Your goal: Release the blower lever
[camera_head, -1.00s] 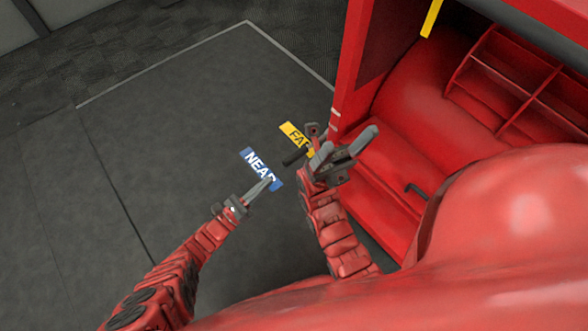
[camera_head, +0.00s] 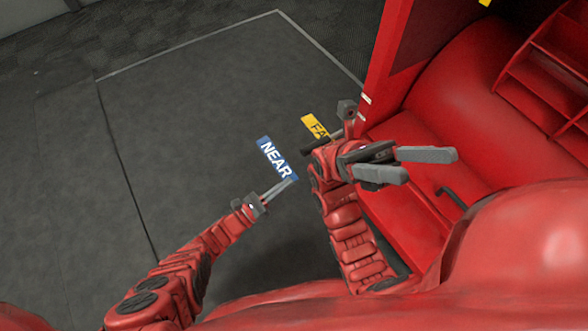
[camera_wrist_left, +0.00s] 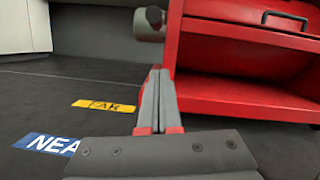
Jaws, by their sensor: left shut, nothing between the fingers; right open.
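A dark lever-like rod (camera_head: 318,148) with a grey end fitting (camera_head: 347,110) shows beside the red cabinet, partly hidden behind my right gripper; I take it for the blower lever. In the left wrist view a grey cylinder (camera_wrist_left: 148,24) sticks out from the cabinet's upper left edge. My left gripper (camera_head: 288,184) is shut and empty, its tips by the blue NEAR label, apart from the rod. It also shows shut in the left wrist view (camera_wrist_left: 157,78). My right gripper (camera_head: 430,166) is open and empty, its fingers pointing right in front of the cabinet.
The blue NEAR label (camera_head: 276,160) and yellow FAR label (camera_head: 315,126) lie on the dark floor. The red cabinet (camera_head: 388,70) with its open shelves (camera_head: 530,85) blocks the right side. The floor (camera_head: 180,130) to the left is clear.

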